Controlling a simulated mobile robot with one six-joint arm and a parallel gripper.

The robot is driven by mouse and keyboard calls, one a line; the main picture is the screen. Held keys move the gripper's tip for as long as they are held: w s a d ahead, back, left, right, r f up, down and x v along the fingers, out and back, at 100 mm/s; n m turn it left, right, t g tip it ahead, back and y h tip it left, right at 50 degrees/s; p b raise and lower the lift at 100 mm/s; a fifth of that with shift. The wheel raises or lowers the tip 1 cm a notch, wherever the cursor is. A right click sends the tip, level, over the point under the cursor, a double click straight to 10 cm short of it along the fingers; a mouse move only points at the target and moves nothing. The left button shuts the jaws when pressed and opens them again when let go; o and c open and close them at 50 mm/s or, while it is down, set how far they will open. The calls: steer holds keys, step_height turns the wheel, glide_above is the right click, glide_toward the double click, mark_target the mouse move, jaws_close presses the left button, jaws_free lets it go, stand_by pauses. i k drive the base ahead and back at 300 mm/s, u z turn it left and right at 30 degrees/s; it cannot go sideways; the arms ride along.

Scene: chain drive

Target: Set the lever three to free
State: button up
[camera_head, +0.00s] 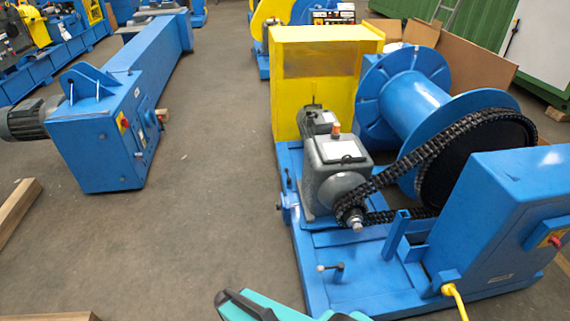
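A small lever (331,268) with a pale knob stands on the near left part of the blue machine base (350,292). Another small dark lever (288,178) stands at the base's left edge, beside the grey gearbox (335,170). A blue bracket-like part (290,207) sticks out just below it. I see no numbers on these levers, so I cannot tell which is lever three or how it is set. A teal and dark part of my own body shows at the bottom edge. My gripper is not recognisable in this view.
A black chain (400,172) runs from the gearbox sprocket to a large wheel beside the blue drum (410,102). A blue cabinet (500,215) with a yellow cable (456,300) stands at right. Grey floor (200,230) left of the base is clear.

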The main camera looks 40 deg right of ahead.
mark_target(289, 180)
steer(key=u, duration=0.05)
steer(key=i, duration=1.95)
steer(key=z, duration=1.15)
steer(key=i, duration=1.1)
steer(key=u, duration=0.05)
